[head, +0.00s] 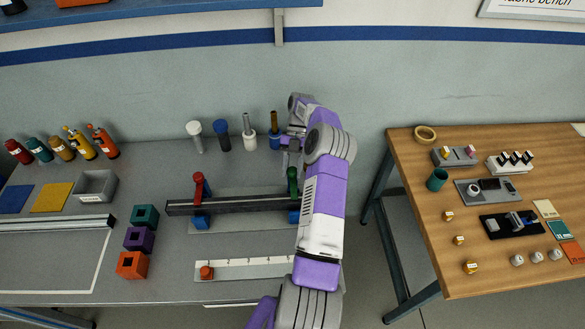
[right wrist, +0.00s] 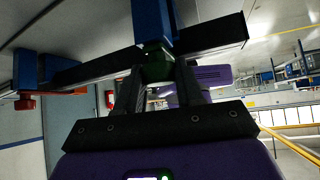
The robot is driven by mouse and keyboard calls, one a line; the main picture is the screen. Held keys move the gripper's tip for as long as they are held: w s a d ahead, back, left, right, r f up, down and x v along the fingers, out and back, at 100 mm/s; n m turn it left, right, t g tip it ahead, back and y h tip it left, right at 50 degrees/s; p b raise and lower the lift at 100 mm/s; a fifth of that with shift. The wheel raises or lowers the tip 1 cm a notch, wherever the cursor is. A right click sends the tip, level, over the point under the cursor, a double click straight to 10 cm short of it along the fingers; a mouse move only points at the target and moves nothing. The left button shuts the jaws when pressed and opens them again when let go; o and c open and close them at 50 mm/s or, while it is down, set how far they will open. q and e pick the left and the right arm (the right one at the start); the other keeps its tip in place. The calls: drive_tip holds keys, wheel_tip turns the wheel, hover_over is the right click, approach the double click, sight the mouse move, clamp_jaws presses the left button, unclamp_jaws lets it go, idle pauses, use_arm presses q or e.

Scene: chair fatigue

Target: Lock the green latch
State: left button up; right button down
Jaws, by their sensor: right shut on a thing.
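The green latch (head: 293,182) stands up at the right end of a dark bar (head: 235,206), which lies across blue supports on a grey plate. My right gripper (head: 290,165) is over the latch from above and shut on it. In the right wrist view the green latch (right wrist: 157,70) sits between the two dark fingers, just below the bar (right wrist: 95,68) and a blue support (right wrist: 150,20). The latch's lower part is partly hidden by my right arm. The red latch (head: 199,186) stands up at the bar's left end. My left gripper is not in view.
Behind the bar stand several bottle-like tools (head: 221,135). Left are orange, purple and teal blocks (head: 139,240) and a grey bin (head: 95,186). A white strip (head: 245,268) with an orange slider lies in front. A wooden table (head: 405,160) stands right, across a gap.

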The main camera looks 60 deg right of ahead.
drive_tip(key=shift+a+f, duration=0.15)
drive_tip(key=shift+a, duration=0.1)
drive_tip(key=c, duration=1)
unclamp_jaws()
drive_tip(key=shift+c, duration=0.2)
drive_tip(key=o, duration=0.3)
drive_tip(key=shift+a, duration=0.1)
drive_tip(key=shift+o, duration=0.2)
drive_tip(key=shift+d+r, duration=0.2)
drive_tip(key=shift+r, duration=0.35)
wheel_tip(320, 180, up, 9)
drive_tip(key=shift+r+p, duration=0.1)
drive_tip(key=shift+p, duration=0.65)
drive_tip(key=shift+a, duration=0.1)
